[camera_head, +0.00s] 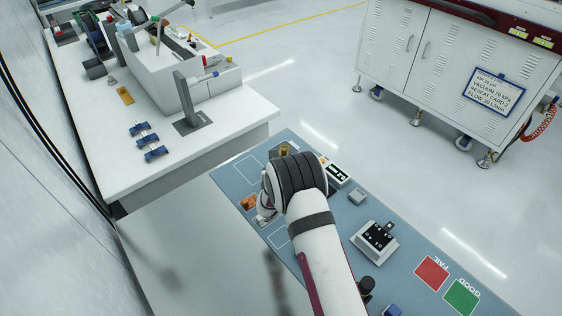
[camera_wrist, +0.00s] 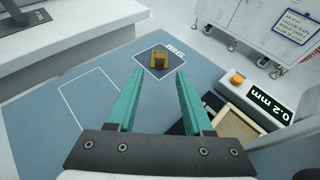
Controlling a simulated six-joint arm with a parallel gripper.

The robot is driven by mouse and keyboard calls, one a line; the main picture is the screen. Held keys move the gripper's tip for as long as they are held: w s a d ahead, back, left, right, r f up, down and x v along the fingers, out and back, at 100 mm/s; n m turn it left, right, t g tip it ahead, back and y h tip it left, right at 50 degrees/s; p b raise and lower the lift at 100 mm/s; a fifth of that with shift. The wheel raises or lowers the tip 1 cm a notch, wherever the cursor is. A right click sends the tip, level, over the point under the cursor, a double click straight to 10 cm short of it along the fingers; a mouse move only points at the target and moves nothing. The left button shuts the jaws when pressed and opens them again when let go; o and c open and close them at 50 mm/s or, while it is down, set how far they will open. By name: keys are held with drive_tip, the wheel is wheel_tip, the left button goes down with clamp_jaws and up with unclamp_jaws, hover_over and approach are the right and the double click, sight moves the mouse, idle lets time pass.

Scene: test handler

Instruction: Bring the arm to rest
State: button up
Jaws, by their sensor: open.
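My gripper shows in the wrist view (camera_wrist: 158,88) with its two teal fingers apart and nothing between them. It is above the blue-grey mat (camera_wrist: 80,75). Beyond the fingertips a small brass-coloured block (camera_wrist: 159,60) sits on a dark marked square of the mat. In the head view my white arm with its black ribbed joint reaches over the mat (camera_head: 232,190). That joint hides most of the gripper there. The brass block (camera_head: 286,150) shows just past the joint.
Right of the fingers are a device reading 0.2 mm (camera_wrist: 265,104) and a beige tray (camera_wrist: 245,118). A black-topped fixture (camera_head: 376,238) and red (camera_head: 432,272) and green (camera_head: 462,297) pads lie on the mat. A white bench (camera_head: 190,150) and a cabinet (camera_head: 440,65) stand beyond.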

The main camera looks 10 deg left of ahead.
idle(0.4)
drive_tip(key=shift+s+a+r+m+h, duration=0.15)
drive_tip(key=shift+s+a+r+h, duration=0.05)
drive_tip(key=shift+a+r, duration=0.2)
drive_tip(key=shift+s+a+r+m+h, duration=0.15)
drive_tip(key=shift+a+r+h, duration=0.05)
drive_tip(key=shift+a+r, duration=0.15)
drive_tip(key=s+d+r+m+h, duration=0.2)
drive_tip(key=r+m, duration=0.1)
drive_tip(key=r, duration=0.3)
drive_tip(key=s+d+r+m+h, duration=0.2)
drive_tip(key=r+m, duration=0.1)
drive_tip(key=r, duration=0.2)
drive_tip(key=s+d+r+m+g+h, duration=0.2)
drive_tip(key=s+d+r+m+g, duration=0.2)
drive_tip(key=s+d+m, duration=0.45)
drive_tip(key=s+d+r+m+g+h, duration=0.25)
drive_tip(key=s+d+m+g, duration=0.25)
drive_tip(key=s+d+m, duration=0.4)
drive_tip(key=s+d+m+g+y, duration=0.2)
drive_tip(key=s+m+g+y, duration=0.25)
drive_tip(key=s+m, duration=0.8)
drive_tip(key=s+a+m+y, duration=0.4)
drive_tip(key=s+a, duration=0.3)
drive_tip(key=s, duration=0.4)
drive_tip(key=shift+s+a+f+y, duration=0.2)
drive_tip(key=shift+a+y, duration=0.1)
drive_tip(key=shift+y, duration=0.6)
